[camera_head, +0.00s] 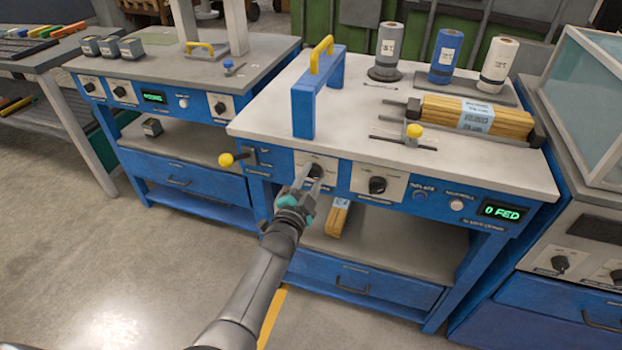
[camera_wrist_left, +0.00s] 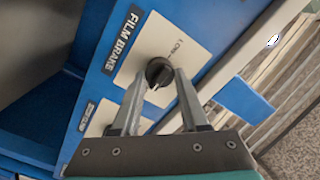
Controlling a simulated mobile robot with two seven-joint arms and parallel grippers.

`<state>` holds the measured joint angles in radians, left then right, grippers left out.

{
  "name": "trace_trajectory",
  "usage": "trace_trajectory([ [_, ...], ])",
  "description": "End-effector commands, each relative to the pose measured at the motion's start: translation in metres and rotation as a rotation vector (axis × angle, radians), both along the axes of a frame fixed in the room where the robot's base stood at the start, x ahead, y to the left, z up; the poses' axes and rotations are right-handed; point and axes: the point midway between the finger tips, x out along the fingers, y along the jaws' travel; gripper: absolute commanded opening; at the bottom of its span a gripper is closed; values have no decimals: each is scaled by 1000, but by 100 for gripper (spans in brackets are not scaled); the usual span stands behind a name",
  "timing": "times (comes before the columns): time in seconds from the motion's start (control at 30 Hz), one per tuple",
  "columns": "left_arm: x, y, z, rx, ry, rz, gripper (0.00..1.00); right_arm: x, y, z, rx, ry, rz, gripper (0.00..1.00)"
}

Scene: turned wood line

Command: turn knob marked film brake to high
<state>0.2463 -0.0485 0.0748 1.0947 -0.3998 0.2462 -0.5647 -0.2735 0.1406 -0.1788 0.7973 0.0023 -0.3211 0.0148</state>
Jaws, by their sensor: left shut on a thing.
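The film brake knob (camera_head: 315,170) is black and sits on a pale plate on the blue front of the wrapping bench. In the left wrist view the knob (camera_wrist_left: 158,71) has a white mark on its lower side. The FILM BRAKE label (camera_wrist_left: 123,40) is beside its plate, and small lettering starting like "LOW" shows on the plate. My left gripper (camera_head: 308,182) reaches the knob from the front, its two fingers (camera_wrist_left: 159,78) shut on the knob's sides. The rest of the plate's scale is partly hidden by the fingers. My right gripper is not in view.
A second black knob (camera_head: 377,185) is close to the right on the same panel. A yellow-ended lever (camera_head: 227,159) sticks out at the left. The worktop (camera_head: 360,95) carries a blue frame (camera_head: 303,108), film rolls and a bundle of wood (camera_head: 475,117).

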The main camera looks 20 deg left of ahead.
Motion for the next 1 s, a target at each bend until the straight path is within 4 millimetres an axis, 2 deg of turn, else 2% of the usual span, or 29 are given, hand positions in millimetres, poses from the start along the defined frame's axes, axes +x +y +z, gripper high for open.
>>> trace_trajectory([
  [0.2,0,0,-1,25,1,0,0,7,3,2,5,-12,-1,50],
  [0.53,0,0,-1,27,0,0,0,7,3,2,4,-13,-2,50],
  [0.57,0,0,-1,27,0,0,46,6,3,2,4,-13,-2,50],
  [0.8,0,0,0,25,1,0,73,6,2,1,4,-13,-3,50],
  [1.0,0,0,0,24,-1,0,74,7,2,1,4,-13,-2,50],
])
